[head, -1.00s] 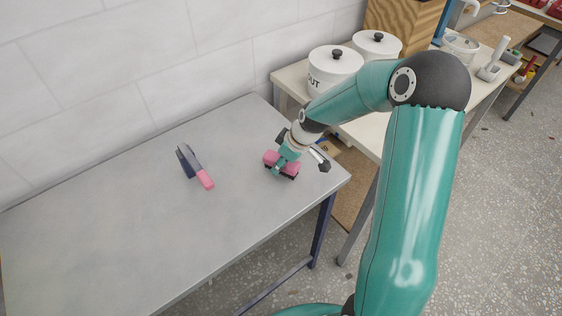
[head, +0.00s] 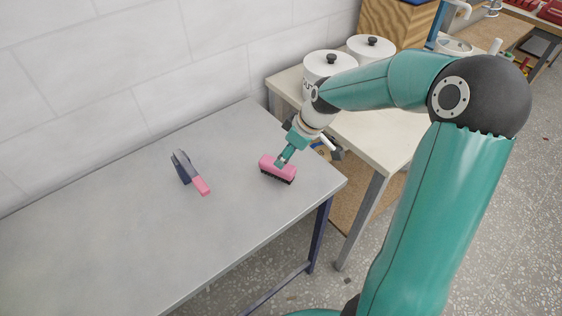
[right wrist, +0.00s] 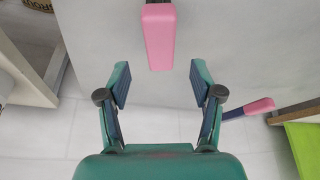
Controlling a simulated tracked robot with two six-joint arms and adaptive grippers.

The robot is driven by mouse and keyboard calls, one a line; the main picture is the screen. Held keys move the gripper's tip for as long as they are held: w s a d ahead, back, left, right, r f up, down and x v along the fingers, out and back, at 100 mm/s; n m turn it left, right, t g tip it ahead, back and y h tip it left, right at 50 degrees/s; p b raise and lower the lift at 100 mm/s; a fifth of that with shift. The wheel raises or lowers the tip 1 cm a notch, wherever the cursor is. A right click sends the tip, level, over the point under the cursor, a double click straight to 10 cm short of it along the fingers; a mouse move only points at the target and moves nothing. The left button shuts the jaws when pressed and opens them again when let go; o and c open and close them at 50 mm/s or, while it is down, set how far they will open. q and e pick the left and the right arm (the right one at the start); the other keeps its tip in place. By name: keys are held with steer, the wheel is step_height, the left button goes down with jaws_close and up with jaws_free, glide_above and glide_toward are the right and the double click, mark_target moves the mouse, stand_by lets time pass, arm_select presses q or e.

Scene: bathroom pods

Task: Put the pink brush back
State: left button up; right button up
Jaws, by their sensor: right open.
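The pink brush (head: 278,168), with dark bristles beneath, rests bristles-down on the grey table (head: 110,235) near its right end. My right gripper (head: 285,155) is just above and behind it, on the side toward the canisters. In the right wrist view the brush's pink block (right wrist: 158,38) lies beyond the open fingertips (right wrist: 160,82), roughly centred between them, with a visible gap. The gripper holds nothing. My left gripper is not in view.
A dark-bladed tool with a pink handle (head: 201,186) lies left of the brush. White lidded canisters (head: 330,68) stand on the cream side table (head: 375,135) to the right. A tiled wall (head: 130,70) runs behind. The grey table's left part is clear.

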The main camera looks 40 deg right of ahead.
steer(key=shift+v, duration=1.9)
